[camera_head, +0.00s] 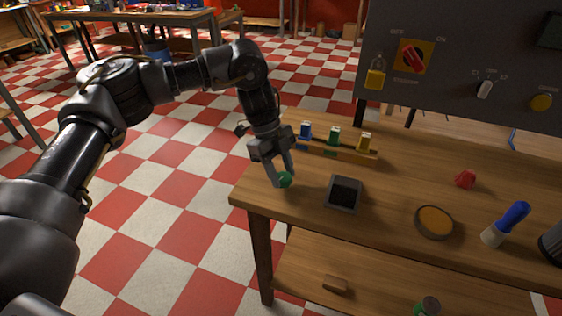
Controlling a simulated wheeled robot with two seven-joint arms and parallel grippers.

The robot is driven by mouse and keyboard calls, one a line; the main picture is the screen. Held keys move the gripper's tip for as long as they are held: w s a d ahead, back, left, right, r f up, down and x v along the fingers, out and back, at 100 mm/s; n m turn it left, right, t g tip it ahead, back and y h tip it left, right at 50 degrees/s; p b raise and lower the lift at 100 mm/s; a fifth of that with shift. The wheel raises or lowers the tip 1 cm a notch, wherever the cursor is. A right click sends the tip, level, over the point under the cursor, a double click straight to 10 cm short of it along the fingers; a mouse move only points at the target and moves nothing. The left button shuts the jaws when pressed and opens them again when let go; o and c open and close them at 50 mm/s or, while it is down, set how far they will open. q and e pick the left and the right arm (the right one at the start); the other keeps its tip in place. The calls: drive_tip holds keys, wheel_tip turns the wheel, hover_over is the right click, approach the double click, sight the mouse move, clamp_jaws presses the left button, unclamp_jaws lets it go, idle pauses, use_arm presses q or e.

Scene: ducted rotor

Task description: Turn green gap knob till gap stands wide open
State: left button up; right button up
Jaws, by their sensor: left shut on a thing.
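A small round green knob (285,180) is at the left end of the wooden bench, between the fingertips of my left gripper (282,176). The gripper comes down from above and is shut on it. The fingers cover part of the knob. I cannot tell whether the knob is fixed to the bench top, or how far it is turned. The gap itself cannot be made out in this view. My right gripper is not in view.
A rack with blue, green and yellow pieces (335,138) stands behind the gripper. A dark square tray (344,194) is to its right, then an orange-topped round dish (434,222), a red piece (465,179) and a blue-handled tool (507,223). A grey control panel (455,60) stands behind.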

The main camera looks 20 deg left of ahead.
use_arm(q)
drive_tip(key=shift+d+r+m+g+p, duration=0.1)
drive_tip(key=shift+r+m+g+p, duration=0.2)
drive_tip(key=shift+m+p, duration=0.5)
drive_tip(key=m+p, duration=0.2)
drive_tip(key=m+g+y+p, duration=0.1)
drive_tip(key=m+p, duration=0.1)
drive_tip(key=p, duration=0.1)
drive_tip(key=shift+w+d+m+y, duration=0.1)
drive_tip(key=shift+m+y, duration=0.2)
drive_tip(key=m+p, duration=0.1)
drive_tip(key=m, duration=0.1)
drive_tip(key=shift+f+m+g+y+p, duration=0.15)
drive_tip(key=shift+m+g+y+p, duration=0.15)
drive_tip(key=shift+y, duration=0.1)
drive_tip(key=shift+d+f+m+y, duration=0.1)
drive_tip(key=shift+m+y, duration=0.4)
drive_tip(key=shift+m, duration=0.7)
drive_tip(key=shift+m+p, duration=0.3)
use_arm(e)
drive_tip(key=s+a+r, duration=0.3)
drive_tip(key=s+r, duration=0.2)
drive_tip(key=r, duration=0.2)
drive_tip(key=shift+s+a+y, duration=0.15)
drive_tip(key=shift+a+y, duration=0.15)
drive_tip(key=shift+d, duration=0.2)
use_arm(q)
drive_tip(key=o, duration=1)
